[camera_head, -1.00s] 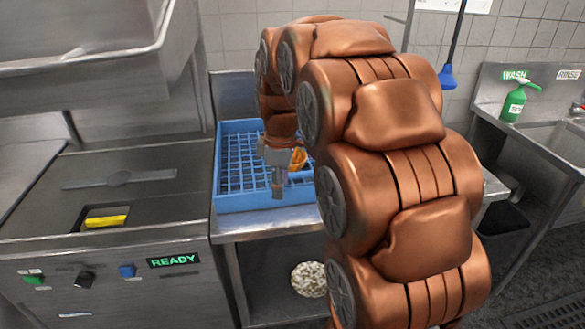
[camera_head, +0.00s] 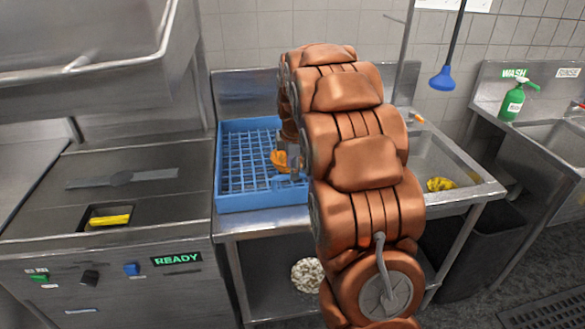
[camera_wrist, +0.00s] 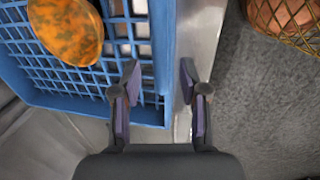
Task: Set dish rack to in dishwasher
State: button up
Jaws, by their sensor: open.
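The blue dish rack (camera_head: 262,201) sits on the steel counter right of the dishwasher (camera_head: 120,262), with an orange mottled item (camera_head: 279,161) inside its right part. The dishwasher has a lit READY sign, and its hood (camera_head: 90,50) is raised above the flat top. My gripper (camera_wrist: 160,82) is open and points down; in the wrist view the rack's side wall (camera_wrist: 162,50) shows between its two fingers. I cannot tell whether they touch it. In the head view my arm hides most of the gripper and the rack's right edge.
A yellow item (camera_head: 110,220) lies in a recess of the dishwasher top. Right of my arm is a sink (camera_head: 430,155) with a yellow item (camera_head: 440,184). A round pale item (camera_head: 307,276) is on the lower shelf. A mesh basket (camera_wrist: 290,22) shows in the wrist view.

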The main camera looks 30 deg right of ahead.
jog(key=shift+w+f, duration=0.15)
jog(key=shift+f, duration=0.9)
grip_shut()
